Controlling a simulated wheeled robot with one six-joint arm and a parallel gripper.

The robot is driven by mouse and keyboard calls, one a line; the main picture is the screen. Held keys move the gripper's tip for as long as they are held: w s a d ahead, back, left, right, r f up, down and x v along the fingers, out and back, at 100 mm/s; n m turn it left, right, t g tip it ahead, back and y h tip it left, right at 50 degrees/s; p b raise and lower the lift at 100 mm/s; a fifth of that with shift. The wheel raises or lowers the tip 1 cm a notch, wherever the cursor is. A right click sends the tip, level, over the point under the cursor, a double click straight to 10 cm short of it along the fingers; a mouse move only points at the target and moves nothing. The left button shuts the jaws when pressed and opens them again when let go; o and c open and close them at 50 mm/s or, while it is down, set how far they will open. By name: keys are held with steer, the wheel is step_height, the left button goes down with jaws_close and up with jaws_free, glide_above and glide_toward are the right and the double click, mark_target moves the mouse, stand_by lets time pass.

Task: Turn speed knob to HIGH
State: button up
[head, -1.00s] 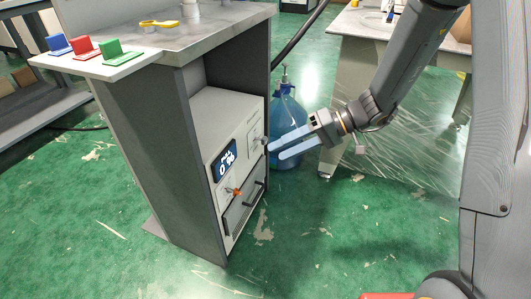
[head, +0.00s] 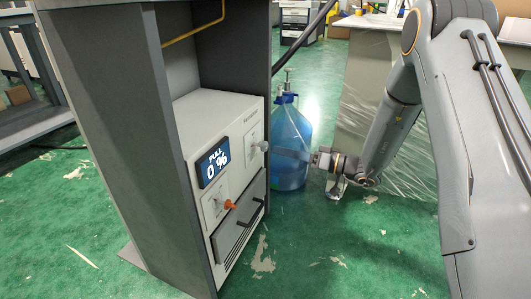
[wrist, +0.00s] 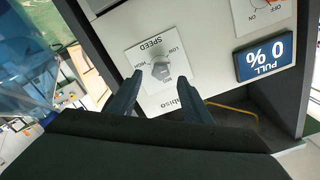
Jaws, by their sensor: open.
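The grey speed knob (head: 263,146) sticks out of the front of a white machine (head: 222,125) set in a dark cabinet. My gripper (wrist: 161,82) is open, with one finger on each side of the knob in that view; no contact shows. In the head view, my gripper (head: 285,155) reaches from the right towards the knob, its fingers hard to see against the blue bottle.
A display (head: 213,162) reads 0 %. An orange switch (head: 229,205) and a drawer handle (head: 252,213) lie below it. A blue water bottle (head: 290,135) stands behind my gripper. The cabinet's side panel (head: 125,150) flanks the machine. Green floor in front is clear.

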mark_target(267, 147)
steer(key=b+x, duration=0.2)
steer(key=x, duration=0.5)
steer(key=c, duration=1.1)
